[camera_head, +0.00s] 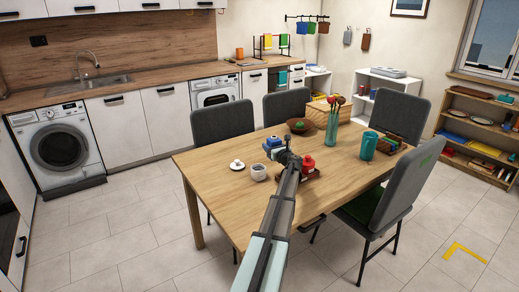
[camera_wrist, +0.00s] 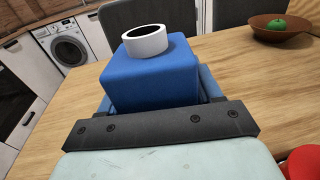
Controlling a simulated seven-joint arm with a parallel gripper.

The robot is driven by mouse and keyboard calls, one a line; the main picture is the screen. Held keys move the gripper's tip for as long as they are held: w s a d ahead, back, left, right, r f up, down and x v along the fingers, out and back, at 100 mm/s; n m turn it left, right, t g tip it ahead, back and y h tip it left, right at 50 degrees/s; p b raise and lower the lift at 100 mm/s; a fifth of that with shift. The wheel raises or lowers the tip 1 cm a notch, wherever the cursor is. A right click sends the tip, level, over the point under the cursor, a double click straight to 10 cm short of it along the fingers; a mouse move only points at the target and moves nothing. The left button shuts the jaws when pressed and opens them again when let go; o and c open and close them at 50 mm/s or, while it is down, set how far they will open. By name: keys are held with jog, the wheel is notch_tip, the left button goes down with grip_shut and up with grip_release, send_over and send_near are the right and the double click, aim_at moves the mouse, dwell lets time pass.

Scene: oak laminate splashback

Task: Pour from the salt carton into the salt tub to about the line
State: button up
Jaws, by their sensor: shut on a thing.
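The salt carton is a blue box (camera_wrist: 150,80) with an open white ring on its top in the wrist view. In the head view the carton (camera_head: 272,142) shows small at the end of my arm. My gripper (camera_head: 281,152) is shut on it over the table. A small pale grey tub (camera_head: 258,173), likely the salt tub, stands on the table to the left of and nearer than my gripper. Its inside and any line are too small to make out. A white lid with a knob (camera_head: 237,165) lies to its left.
On the wooden table (camera_head: 218,181), a red jar (camera_head: 308,162) stands right of my gripper on a dark tray. Behind are a brown bowl with a green fruit (camera_head: 299,125), a teal vase with utensils (camera_head: 332,127) and a teal cup (camera_head: 369,146). The table's left end is clear.

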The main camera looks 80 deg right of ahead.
jog(key=shift+w+d+f+n+t+y, duration=0.1)
jog(key=shift+w+d+n+t+y, duration=0.1)
jog(key=shift+d+n+t+y, duration=0.3)
jog(key=w+a+f+n+t+y, duration=0.1)
jog(key=w+a+n+y, duration=0.35)
jog(key=w, duration=0.85)
jog(key=w+a+f+n+t+y, duration=0.15)
jog(key=w+a+y, duration=0.35)
jog(key=w+a, duration=0.5)
jog(key=w+a+n+t+y, duration=0.1)
jog(key=w+a+n+y, duration=0.3)
jog(key=w, duration=1.1)
jog(key=w+a+f+n+g+y, duration=0.15)
jog(key=w+a+n+y, duration=0.3)
jog(key=w+a, duration=2.05)
jog(key=w+a+f+n+g+y, duration=0.1)
jog(key=w+a+n+g+y, duration=0.15)
jog(key=a, duration=1.75)
jog(key=w+a+f+n+g+y, duration=0.1)
jog(key=w+a+n+y, duration=0.15)
jog(key=a, duration=1.75)
jog(key=s+a+n+g+y, duration=0.15)
jog(key=s+a, duration=0.45)
jog(key=a, duration=0.7)
jog(key=s+a+r, duration=0.1)
jog(key=s+a, duration=0.3)
jog(key=s, duration=0.6)
